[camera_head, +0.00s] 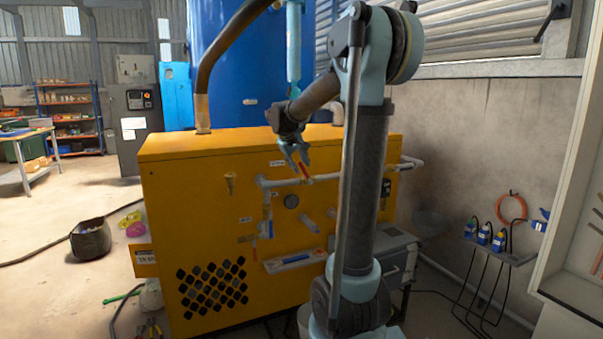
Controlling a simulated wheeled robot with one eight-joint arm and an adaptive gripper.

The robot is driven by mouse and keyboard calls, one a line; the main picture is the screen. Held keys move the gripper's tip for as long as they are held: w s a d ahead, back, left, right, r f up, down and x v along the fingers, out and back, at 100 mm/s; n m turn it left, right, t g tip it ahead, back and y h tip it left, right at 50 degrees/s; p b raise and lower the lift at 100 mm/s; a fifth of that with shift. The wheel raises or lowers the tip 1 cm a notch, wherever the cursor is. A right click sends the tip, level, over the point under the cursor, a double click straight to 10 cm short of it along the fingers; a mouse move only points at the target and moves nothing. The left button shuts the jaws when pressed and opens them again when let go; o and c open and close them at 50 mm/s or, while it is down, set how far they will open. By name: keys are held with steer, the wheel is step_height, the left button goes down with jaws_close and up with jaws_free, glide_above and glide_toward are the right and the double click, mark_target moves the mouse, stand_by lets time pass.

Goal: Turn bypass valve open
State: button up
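A yellow cabinet (210,190) carries a horizontal grey pipe (278,183) across its upper front. A thin red valve handle (306,172) shows at this pipe, pointing down and slightly right. My gripper (298,158) hangs from above, pointing down, right at the upper end of the red handle. I cannot tell whether its fingers touch the handle or are closed on it. Another valve group (266,228) with small handles sits lower left on a vertical pipe. The small white labels are too small to read, so I cannot tell which valve is the bypass.
A round gauge (291,201) and a short pipe stub (309,223) are on the panel below the pipe. A small shelf (295,261) juts out lower down. My arm hides the panel's right part. A black bucket (91,239) and hoses lie on the floor at left.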

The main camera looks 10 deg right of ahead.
steer(key=v, duration=0.6)
steer(key=shift+s+a+r, duration=0.1)
steer(key=shift+r, duration=0.05)
